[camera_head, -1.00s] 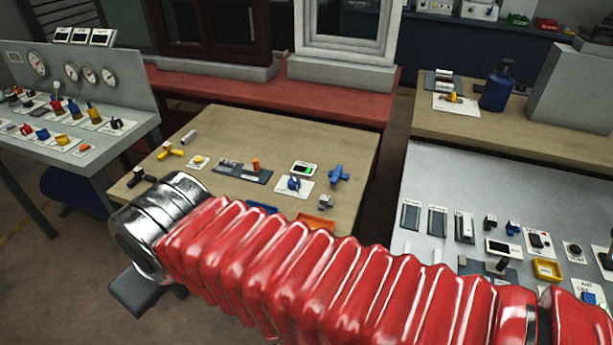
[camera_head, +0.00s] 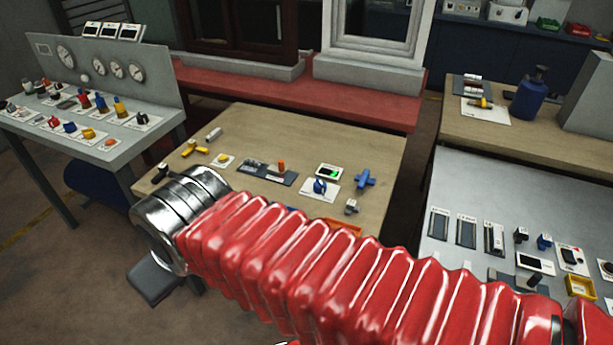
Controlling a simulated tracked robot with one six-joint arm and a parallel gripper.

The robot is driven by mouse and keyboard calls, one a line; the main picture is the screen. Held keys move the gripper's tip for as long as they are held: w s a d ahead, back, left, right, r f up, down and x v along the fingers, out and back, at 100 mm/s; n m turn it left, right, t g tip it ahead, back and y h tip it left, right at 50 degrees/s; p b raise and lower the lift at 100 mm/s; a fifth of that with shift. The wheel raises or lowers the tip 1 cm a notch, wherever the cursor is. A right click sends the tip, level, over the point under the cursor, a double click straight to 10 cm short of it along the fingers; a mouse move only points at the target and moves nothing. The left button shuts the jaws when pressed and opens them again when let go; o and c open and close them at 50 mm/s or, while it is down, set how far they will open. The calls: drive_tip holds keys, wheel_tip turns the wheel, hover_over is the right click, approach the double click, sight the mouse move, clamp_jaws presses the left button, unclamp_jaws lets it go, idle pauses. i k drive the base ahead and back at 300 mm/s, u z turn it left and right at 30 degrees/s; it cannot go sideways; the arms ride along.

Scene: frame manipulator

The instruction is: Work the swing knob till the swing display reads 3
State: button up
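No label or number that marks the swing knob or swing display is legible. On the wooden table, a blue knob (camera_head: 320,186) stands on a white plate, with a small screen showing a green patch (camera_head: 329,171) just behind it. More knobs stand on the grey console (camera_head: 140,148) at the left, too small to read. My red, bellows-covered arm crosses the front and ends at a metal collar, over the wooden table's near left corner. My gripper's fingers cannot be made out beyond the collar. The arm hides the table's near part.
The wooden table (camera_head: 246,122) also holds a slider panel (camera_head: 268,171), a blue valve handle (camera_head: 365,179) and an orange tray (camera_head: 345,226). A grey bench (camera_head: 470,185) with switches is at the right. Dark floor gaps separate the tables.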

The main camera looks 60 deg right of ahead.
sight(320, 186)
drive_tip(key=i, duration=0.85)
drive_tip(key=z, duration=0.05)
